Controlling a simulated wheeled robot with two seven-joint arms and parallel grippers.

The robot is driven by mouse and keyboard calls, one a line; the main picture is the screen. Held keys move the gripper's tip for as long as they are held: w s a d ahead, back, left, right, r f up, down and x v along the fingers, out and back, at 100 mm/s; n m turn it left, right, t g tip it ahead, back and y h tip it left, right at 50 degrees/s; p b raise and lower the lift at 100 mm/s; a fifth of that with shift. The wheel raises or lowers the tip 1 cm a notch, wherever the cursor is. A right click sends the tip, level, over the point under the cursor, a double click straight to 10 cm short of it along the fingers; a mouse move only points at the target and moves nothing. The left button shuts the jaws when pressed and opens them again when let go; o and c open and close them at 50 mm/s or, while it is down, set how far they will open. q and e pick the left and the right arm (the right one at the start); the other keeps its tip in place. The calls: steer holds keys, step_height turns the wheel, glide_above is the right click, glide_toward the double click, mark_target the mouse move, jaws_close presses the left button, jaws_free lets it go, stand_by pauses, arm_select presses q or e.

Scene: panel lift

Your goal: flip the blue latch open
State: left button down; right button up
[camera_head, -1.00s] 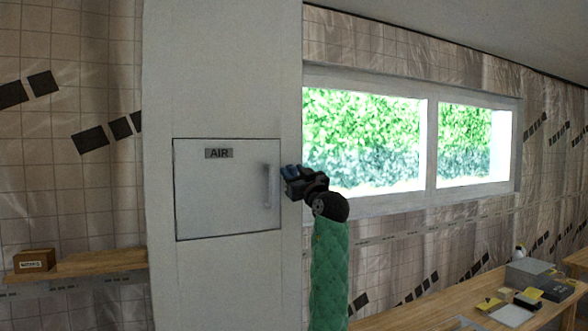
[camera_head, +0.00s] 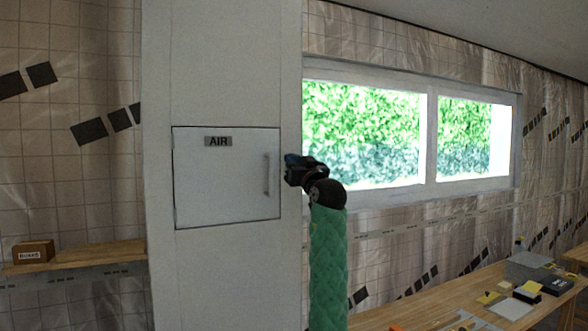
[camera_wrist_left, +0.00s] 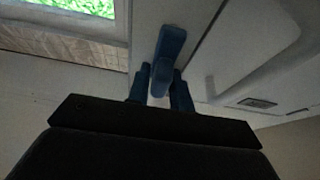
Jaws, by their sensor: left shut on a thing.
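The blue latch (camera_wrist_left: 169,44) is on the pale wall beside the panel door's edge. In the left wrist view it stands between my blue fingertips, pointing up in the picture. My left gripper (camera_wrist_left: 161,82) is shut on it. In the head view my left gripper (camera_head: 291,166) is at the column's right edge, just right of the white door (camera_head: 220,180) marked AIR, and mostly hides the latch. The door looks closed. My right gripper is out of view.
The door's grey vertical handle (camera_head: 267,175) is just left of my gripper. A window (camera_head: 362,194) lies to the right. A wooden workbench (camera_head: 410,312) with tools and boxes is at lower right. A shelf (camera_head: 95,256) with a small box is at left.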

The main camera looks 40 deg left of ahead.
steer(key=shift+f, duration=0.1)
arm_select(q)
steer(key=c, duration=1.4)
jaws_free()
steer(key=shift+o, duration=0.2)
steer(key=shift+w+d, duration=0.1)
